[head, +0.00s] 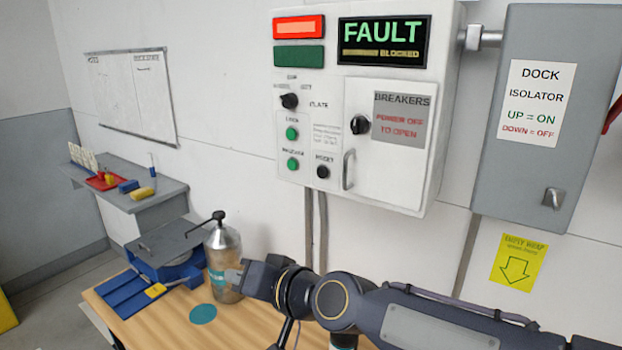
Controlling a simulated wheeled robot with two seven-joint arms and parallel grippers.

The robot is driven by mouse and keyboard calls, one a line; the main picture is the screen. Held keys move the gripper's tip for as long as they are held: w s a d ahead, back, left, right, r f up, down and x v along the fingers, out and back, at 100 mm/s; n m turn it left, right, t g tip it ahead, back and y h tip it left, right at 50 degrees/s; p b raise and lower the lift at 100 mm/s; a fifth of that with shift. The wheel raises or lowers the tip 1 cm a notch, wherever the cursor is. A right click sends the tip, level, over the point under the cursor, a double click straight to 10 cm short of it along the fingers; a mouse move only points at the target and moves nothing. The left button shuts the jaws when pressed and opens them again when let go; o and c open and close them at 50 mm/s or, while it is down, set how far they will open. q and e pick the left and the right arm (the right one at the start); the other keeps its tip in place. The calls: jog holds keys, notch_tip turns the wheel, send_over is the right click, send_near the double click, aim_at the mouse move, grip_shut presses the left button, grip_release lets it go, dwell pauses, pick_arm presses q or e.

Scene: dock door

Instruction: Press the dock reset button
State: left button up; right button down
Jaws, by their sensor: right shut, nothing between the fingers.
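A white control box (460,130) hangs on the wall. A small dark button (323,171) sits at its lower middle, under a small label that seems to read RESET. Two green buttons, an upper one (292,133) and a lower one (293,164), are to its left. The display (384,41) reads FAULT and BLOCKED, and a red lamp (299,27) is lit beside it. My right gripper (232,277) is shut and empty, below and left of the box, apart from the buttons. It overlaps a metal canister in the picture; contact cannot be told. My left gripper is not in view.
The metal canister (222,246) stands on a wooden table (165,318) with a teal disc (203,314) and blue equipment (165,258). A breaker door (405,178) with a handle is right of the dark button. A grey isolator box (500,170) hangs farther right.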

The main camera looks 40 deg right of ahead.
aim_at(321, 173)
jog(key=w+d+r+m+t+h, duration=0.4)
jog(key=w+d+r+m+h, duration=0.5)
jog(key=w+r+m+h, duration=0.3)
jog(key=s+d+f+m+g+h, duration=0.3)
jog(key=f+m+g+h, duration=0.2)
jog(key=m+g+h, duration=0.4)
jog(key=m+g, duration=0.4)
jog(key=m, duration=0.1)
jog(key=shift+s+d+f+b, duration=0.15)
jog(key=shift+s+d+b, duration=0.05)
jog(key=shift+s+b, duration=0.15)
jog(key=p+x, duration=0.4)
jog(key=x, duration=0.9)
jog(key=shift+w+d, duration=0.1)
jog(key=shift+d, duration=0.3)
jog(key=shift+w+d, duration=0.1)
jog(key=shift+d, duration=0.05)
